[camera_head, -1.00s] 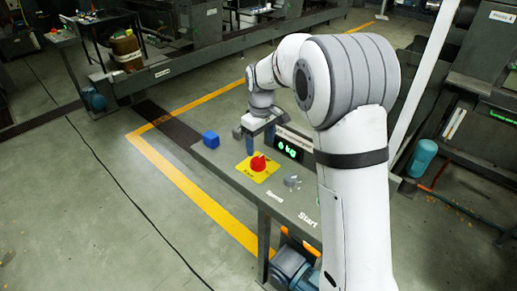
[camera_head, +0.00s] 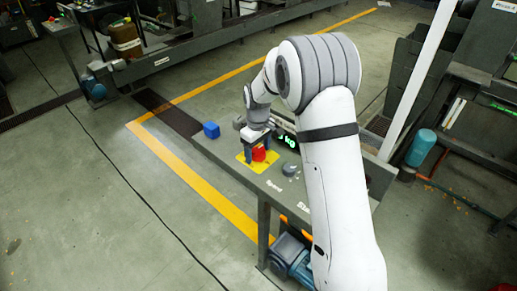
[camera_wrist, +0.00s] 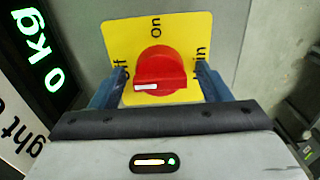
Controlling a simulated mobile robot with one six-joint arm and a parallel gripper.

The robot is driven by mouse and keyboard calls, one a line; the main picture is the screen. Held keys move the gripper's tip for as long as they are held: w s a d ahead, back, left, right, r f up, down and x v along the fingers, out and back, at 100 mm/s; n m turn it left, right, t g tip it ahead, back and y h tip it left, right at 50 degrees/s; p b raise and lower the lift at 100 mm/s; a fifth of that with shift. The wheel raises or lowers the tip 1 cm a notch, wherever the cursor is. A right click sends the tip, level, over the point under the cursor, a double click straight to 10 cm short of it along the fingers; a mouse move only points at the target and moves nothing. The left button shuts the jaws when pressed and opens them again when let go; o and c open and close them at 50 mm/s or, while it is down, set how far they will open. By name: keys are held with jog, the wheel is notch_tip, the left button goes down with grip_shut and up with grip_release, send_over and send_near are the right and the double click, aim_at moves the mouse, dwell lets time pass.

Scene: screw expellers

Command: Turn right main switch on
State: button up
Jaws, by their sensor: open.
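The main switch is a red rotary knob (camera_head: 259,153) on a yellow plate (camera_head: 245,158) on the grey panel table. In the wrist view the knob (camera_wrist: 160,72) carries a white pointer mark at its left end, on the side of the "Off" label. "On" is printed at the top of the plate (camera_wrist: 185,27), and a partly hidden label ending in "in" is on the right. My gripper (camera_head: 260,152) is over the knob. In the wrist view my gripper's (camera_wrist: 160,85) blue fingers stand open on both sides of the knob, with small gaps visible.
A green-lit "0 kg" display (camera_head: 284,140) stands just behind the switch, close to my gripper. Open floor lies left of the table.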

jog(key=shift+c, duration=0.4)
jog(key=c, duration=0.9)
jog(key=shift+m, duration=0.3)
jog(key=m+b, duration=0.2)
jog(key=shift+f+m, duration=0.1)
jog(key=shift+m, duration=0.2)
jog(key=m+b, duration=0.2)
jog(key=m, duration=0.3)
jog(key=m+b, duration=0.1)
jog(key=m, duration=0.4)
jog(key=m+b, duration=0.1)
jog(key=m, duration=0.3)
jog(key=shift+m, duration=0.3)
